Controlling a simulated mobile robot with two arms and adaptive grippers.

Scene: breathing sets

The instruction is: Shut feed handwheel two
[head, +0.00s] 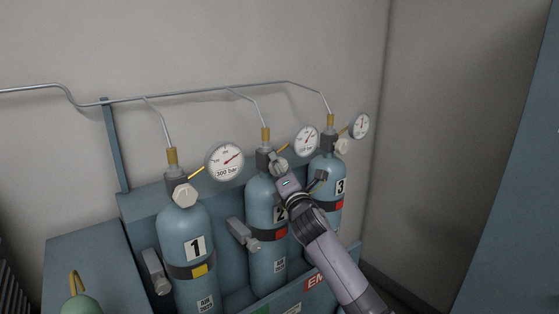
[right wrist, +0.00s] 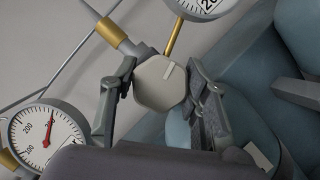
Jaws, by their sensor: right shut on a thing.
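Cylinder two (head: 262,202) is a blue bottle in the middle of the rack, its number partly hidden by my right arm. Its feed handwheel (right wrist: 160,82) is a pale, many-sided knob with a light mark line on its face. In the head view this handwheel (head: 279,164) is partly covered by my right gripper (head: 283,170). In the right wrist view my right gripper (right wrist: 163,92) has one finger on each side of the knob and is shut on it. My left gripper is not in view.
Cylinder one (head: 185,225) stands to the left with its own handwheel (head: 184,194); cylinder three (head: 328,170) stands close on the right. Round gauges (head: 224,162) sit beside the valves. A thin pipe (head: 200,93) runs along the wall above.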

